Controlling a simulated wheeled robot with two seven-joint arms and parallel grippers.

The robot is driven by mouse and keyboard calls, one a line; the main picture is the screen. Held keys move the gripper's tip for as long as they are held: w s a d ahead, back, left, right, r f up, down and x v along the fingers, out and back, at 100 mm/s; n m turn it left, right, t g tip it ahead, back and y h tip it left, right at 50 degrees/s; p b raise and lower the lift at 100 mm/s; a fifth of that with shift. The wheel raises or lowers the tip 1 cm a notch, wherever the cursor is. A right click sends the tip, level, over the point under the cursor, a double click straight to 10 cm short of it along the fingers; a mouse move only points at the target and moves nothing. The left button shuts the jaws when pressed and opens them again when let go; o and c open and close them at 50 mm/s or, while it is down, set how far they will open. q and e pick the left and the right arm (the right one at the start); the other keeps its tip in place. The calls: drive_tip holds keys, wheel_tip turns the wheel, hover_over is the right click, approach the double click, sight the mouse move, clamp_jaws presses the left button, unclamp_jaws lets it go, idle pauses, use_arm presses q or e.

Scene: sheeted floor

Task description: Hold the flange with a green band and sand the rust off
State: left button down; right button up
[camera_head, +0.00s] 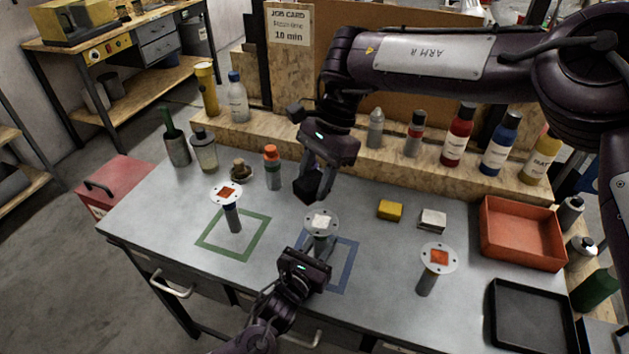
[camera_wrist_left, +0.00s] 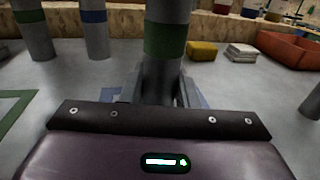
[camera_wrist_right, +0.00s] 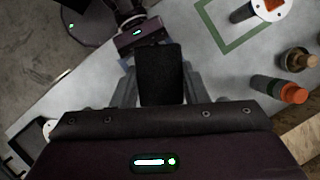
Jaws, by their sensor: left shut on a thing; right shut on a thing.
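The flange with a green band (camera_wrist_left: 165,38) stands upright in my left gripper (camera_head: 314,247), which is shut around its stem below the band. Its round plate (camera_head: 321,222) faces up with a whitish-grey centre in the head view; no orange patch shows there. My right gripper (camera_head: 318,183) is shut on a black block (camera_head: 306,189), probably the sander, which also shows in the right wrist view (camera_wrist_right: 160,75). The block is above and slightly left of the plate, apparently apart from it. Two other flanges, left (camera_head: 227,194) and right (camera_head: 438,258), have orange-red patches.
A green square outline (camera_head: 222,250) lies left and a blue one (camera_head: 349,275) under the held flange. A yellow block (camera_head: 390,210), a pale block (camera_head: 433,219), an orange tray (camera_head: 490,240) and a black tray (camera_head: 500,340) are right. Bottles line the back shelf.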

use_arm(q)
drive_tip(key=c, duration=1)
unclamp_jaws()
drive_tip(key=shift+c, duration=0.2)
drive_tip(key=v, duration=1.2)
